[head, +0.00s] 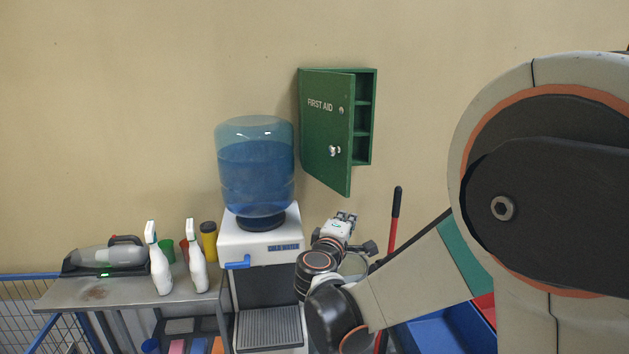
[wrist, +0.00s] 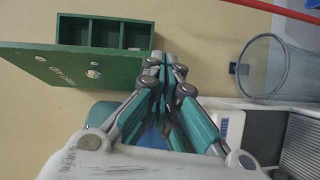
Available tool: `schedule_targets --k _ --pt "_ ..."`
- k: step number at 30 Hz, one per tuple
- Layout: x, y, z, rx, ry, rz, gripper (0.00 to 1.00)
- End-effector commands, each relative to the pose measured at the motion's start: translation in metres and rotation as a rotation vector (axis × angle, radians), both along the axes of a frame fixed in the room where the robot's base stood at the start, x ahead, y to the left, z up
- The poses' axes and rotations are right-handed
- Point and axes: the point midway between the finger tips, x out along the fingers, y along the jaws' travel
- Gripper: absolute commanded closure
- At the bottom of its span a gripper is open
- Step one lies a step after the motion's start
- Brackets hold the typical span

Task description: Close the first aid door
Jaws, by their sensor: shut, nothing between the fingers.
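The green first aid cabinet (head: 364,118) hangs on the wall with its shelves partly showing. Its door (head: 318,120), lettered FIRST AID, stands ajar, hinged at the left and swung out from the box. A pale round knob (head: 335,150) is near the door's free edge. In the wrist view the door (wrist: 50,62) sticks out at left and the cabinet (wrist: 75,32) shows empty compartments. In the wrist view my gripper (wrist: 164,62) is shut and empty.
A table (head: 80,294) with spray bottles is further left. A red-handled tool (head: 394,220) stands to the right. The wall right of the cabinet is clear.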

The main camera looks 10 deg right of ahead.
Motion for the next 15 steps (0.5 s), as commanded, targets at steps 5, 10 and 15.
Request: schedule_targets --k 5,10,15 --pt "0.020 0.043 0.002 -0.094 -0.031 0.061 1.00" --pt "0.028 0.053 0.001 -0.124 -0.042 0.076 1.00" --pt "0.047 0.045 0.001 -0.125 -0.042 0.075 1.00"
